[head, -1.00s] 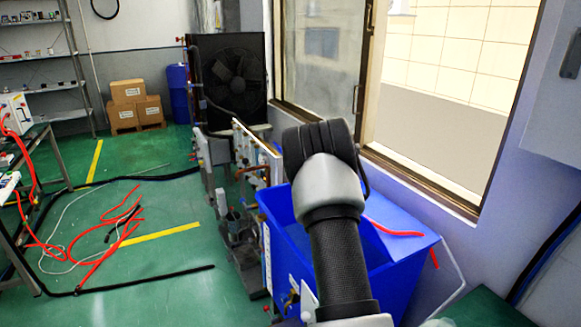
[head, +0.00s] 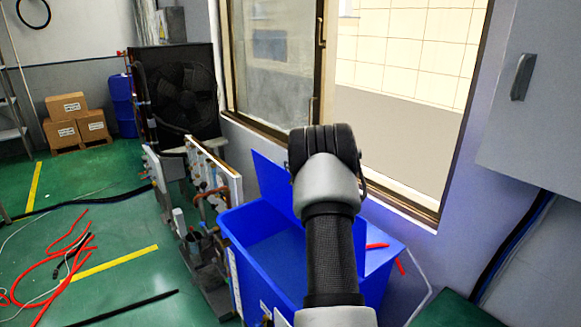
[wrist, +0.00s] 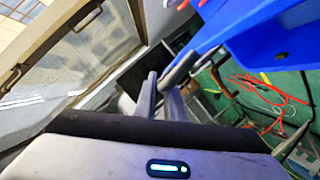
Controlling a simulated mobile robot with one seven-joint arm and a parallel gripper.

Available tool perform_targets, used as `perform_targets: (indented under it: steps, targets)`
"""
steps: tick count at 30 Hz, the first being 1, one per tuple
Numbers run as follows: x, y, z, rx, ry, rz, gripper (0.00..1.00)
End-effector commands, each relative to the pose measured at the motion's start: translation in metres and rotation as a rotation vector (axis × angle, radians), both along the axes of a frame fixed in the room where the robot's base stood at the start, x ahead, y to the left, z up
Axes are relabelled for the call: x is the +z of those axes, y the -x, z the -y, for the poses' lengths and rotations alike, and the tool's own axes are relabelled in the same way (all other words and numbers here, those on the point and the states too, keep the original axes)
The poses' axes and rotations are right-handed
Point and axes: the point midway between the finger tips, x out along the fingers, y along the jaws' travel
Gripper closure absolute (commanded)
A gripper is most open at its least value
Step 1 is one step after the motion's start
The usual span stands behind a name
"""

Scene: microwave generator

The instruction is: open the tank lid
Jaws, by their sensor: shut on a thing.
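The blue tank (head: 262,250) stands below the window in the head view, with its inside showing to the left of my arm. Its blue lid (head: 272,183) is tilted up steeply, partly hidden behind my arm. The exact contact is hard to see. In the head view, my wrist and forearm hide the fingers.
The window (head: 400,90) and its wall stand close behind the tank. A grey cabinet (head: 545,95) hangs at the right. Pipework (head: 205,250) stands left of the tank. Red hoses (head: 55,260) lie on the green floor, otherwise partly clear at the left.

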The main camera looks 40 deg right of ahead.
Motion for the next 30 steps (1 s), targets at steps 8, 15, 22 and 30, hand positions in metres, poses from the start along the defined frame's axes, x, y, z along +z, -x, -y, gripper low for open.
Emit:
perform_targets:
  steps: [8,15,22,30]
  targets:
    - [0.0,0.001,0.001,-0.003,0.001,0.0,0.86]
    - [-0.001,0.0,0.001,-0.002,0.0,-0.001,0.72]
    - [0.001,0.006,-0.001,-0.002,0.0,-0.001,0.72]
    - [0.015,0.053,-0.012,-0.003,0.001,0.0,0.72]
